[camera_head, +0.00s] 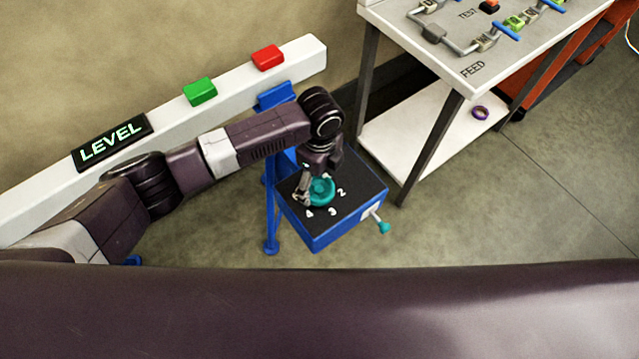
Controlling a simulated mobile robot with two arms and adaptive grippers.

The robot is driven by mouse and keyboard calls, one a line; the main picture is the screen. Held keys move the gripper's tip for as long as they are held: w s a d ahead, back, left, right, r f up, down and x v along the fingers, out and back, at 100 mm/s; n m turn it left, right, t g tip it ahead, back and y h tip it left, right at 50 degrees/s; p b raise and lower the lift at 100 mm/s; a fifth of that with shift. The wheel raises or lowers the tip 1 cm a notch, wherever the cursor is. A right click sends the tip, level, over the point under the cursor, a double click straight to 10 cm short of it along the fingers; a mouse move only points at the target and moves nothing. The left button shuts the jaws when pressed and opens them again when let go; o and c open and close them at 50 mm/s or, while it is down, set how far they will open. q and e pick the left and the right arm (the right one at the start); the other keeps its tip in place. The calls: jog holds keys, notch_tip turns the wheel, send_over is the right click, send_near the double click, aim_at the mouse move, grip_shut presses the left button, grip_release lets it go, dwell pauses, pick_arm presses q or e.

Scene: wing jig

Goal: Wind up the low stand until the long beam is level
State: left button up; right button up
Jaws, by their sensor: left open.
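The long white beam (228,106) runs from lower left to upper centre. A black display (111,142) on it reads LEVEL in green letters. A blue stand (269,200) is under the beam's right part. In front is a blue box (330,237) with a black top (352,203) marked 2, 3, 4 and a round teal knob (323,193). A teal-ended handle (383,227) sticks out of its right side. My left gripper (306,190) is open and pointing down at the knob; whether its fingers touch it I cannot tell. My right gripper is out of view.
A green block (200,91) and a red block (268,57) sit on the beam. The floor right of the box is clear.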

aim_at(320, 188)
pick_arm(q)
notch_tip(320, 188, up, 9)
dwell(0.3)
dwell(0.4)
